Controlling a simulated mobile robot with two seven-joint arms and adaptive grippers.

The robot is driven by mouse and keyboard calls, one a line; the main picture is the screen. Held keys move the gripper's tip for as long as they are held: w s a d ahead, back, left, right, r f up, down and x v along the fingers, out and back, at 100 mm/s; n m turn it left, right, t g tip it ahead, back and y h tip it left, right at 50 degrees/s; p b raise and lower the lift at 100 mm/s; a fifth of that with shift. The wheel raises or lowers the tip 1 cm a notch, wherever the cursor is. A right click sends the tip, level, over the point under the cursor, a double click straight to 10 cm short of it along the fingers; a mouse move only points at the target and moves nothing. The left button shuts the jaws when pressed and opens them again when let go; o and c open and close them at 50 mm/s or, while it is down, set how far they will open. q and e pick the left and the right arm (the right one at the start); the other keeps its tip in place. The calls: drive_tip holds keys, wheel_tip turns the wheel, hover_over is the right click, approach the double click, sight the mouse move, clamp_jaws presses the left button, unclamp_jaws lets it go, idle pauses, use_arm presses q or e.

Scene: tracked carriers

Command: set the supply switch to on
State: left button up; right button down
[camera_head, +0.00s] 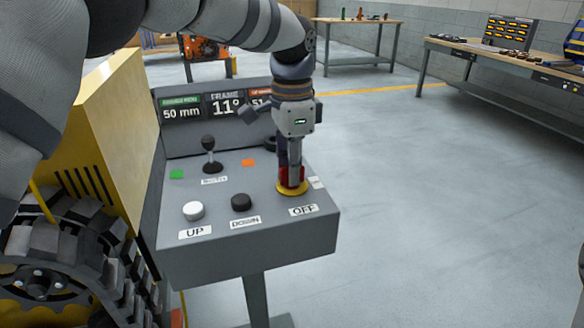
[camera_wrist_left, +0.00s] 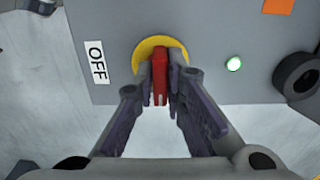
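The supply switch is a red handle (camera_head: 291,175) on a round yellow plate (camera_head: 291,189) at the right side of the grey console. The white OFF label (camera_head: 303,210) is on the near side of the plate. My left gripper (camera_head: 290,165) points down onto the switch. In the left wrist view its two fingers (camera_wrist_left: 160,85) close in on both sides of the red handle (camera_wrist_left: 160,78) and appear to touch it.
The console (camera_head: 275,240) also carries a white UP button (camera_head: 194,211), a black DOWN button (camera_head: 241,202), a black joystick (camera_head: 210,155) and displays at the back. A yellow tracked carrier (camera_head: 100,130) stands close on the left. The floor to the right is clear up to the benches.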

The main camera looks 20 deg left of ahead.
use_arm(q)
drive_tip(key=shift+o, duration=1.3)
wheel_tip(320, 180, up, 12)
drive_tip(key=shift+f, duration=0.1)
